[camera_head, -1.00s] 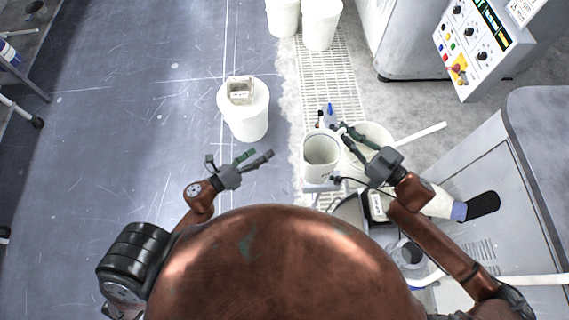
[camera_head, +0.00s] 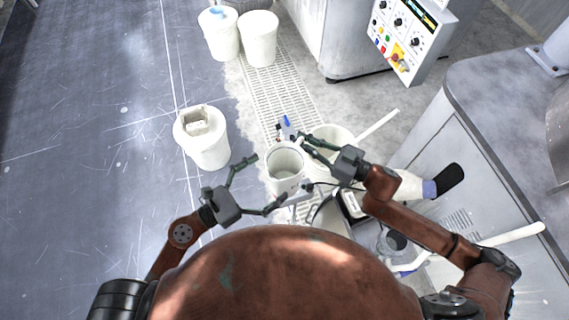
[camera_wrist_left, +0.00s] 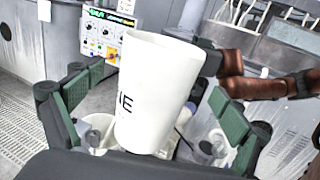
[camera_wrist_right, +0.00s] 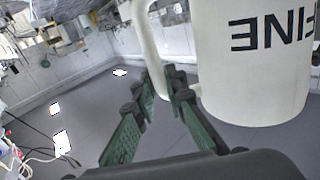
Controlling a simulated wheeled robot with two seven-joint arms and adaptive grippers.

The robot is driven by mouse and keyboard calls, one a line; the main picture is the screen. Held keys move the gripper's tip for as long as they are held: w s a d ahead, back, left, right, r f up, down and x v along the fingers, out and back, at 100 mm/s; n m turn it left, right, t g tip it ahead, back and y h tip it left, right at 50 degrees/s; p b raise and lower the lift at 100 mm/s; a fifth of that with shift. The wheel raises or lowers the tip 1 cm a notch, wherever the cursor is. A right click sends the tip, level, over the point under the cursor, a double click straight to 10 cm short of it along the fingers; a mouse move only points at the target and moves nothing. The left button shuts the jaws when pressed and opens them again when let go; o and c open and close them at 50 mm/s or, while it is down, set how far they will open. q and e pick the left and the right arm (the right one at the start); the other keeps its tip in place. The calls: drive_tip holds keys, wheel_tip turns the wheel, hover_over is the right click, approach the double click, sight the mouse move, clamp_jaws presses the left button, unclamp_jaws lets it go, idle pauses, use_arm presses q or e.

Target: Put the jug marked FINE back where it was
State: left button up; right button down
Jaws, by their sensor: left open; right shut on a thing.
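The white jug marked FINE (camera_head: 284,166) is held up in front of me, its open mouth facing up in the head view. My right gripper (camera_head: 303,145) is shut on its handle (camera_wrist_right: 153,45), from the right. My left gripper (camera_head: 268,182) is open on the jug's left side, its two fingers spread toward the jug. In the left wrist view the jug (camera_wrist_left: 160,85) stands between the open fingers, part of the lettering showing. I cannot tell whether they touch it. The lettering also shows on the jug in the right wrist view (camera_wrist_right: 250,75).
A white bucket (camera_head: 207,150) with a small pale block (camera_head: 195,121) on top stands at left. Two white buckets (camera_head: 259,45) stand at the back. Another white container (camera_head: 338,140) is behind the jug. A drain grating (camera_head: 283,88) crosses the floor; a grey cabinet (camera_head: 440,150) is at right.

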sight(299, 157)
use_arm(q)
drive_tip(key=x, duration=0.7)
drive_tip(key=c, duration=1.3)
drive_tip(key=shift+c, duration=0.2)
use_arm(e)
drive_tip(key=c, duration=1.9)
unclamp_jaws()
